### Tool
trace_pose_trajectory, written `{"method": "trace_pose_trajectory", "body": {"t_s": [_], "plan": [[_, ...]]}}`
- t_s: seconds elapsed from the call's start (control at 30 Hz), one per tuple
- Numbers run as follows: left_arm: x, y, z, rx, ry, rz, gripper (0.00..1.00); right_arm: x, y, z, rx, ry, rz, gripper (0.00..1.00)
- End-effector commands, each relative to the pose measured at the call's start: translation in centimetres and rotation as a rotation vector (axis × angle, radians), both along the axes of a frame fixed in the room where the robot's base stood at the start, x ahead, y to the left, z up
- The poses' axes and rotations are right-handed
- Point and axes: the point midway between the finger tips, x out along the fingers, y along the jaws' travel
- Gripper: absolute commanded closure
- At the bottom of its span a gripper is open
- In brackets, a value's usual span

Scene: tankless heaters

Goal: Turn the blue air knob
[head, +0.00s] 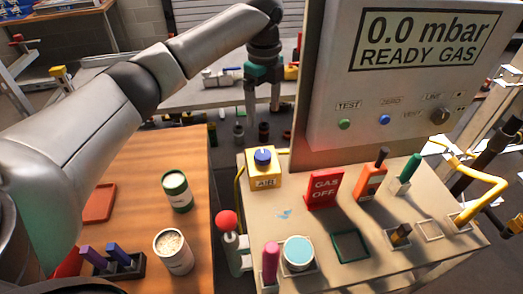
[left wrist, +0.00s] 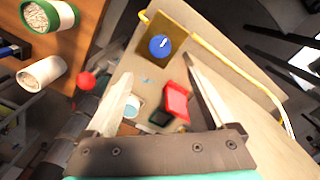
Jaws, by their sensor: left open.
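The blue air knob (head: 263,156) sits on top of a yellow block labelled AIR (head: 265,182) at the left rear corner of the light bench panel. In the left wrist view the blue knob (left wrist: 159,45) shows from above with a small light mark on it, beyond my fingertips. My left gripper (head: 262,112) hangs above and behind the knob in the head view, apart from it. In the left wrist view its two fingers (left wrist: 160,75) are spread wide with nothing between them. My right gripper does not show.
A panel reading 0.0 mbar (head: 420,45) stands upright right of the knob. A yellow hose (left wrist: 222,62) runs beside the block. Cans (head: 177,190) stand on the wooden table.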

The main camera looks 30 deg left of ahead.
Motion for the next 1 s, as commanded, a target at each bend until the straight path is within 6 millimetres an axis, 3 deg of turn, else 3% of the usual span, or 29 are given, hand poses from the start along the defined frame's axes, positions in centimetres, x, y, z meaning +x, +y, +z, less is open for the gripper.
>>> {"method": "trace_pose_trajectory", "body": {"t_s": [0.17,0.7,1.0], "plan": [[0.1,0.3,-1.2,0.0,0.002,-0.001,0.11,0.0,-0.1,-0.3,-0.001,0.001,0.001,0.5],[0.0,0.2,-12.3,0.001,0.003,0.0,0.11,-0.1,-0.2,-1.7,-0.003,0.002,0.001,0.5],[0.0,0.2,-14.9,0.0,0.0,-0.001,0.11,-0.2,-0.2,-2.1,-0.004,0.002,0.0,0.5]]}}
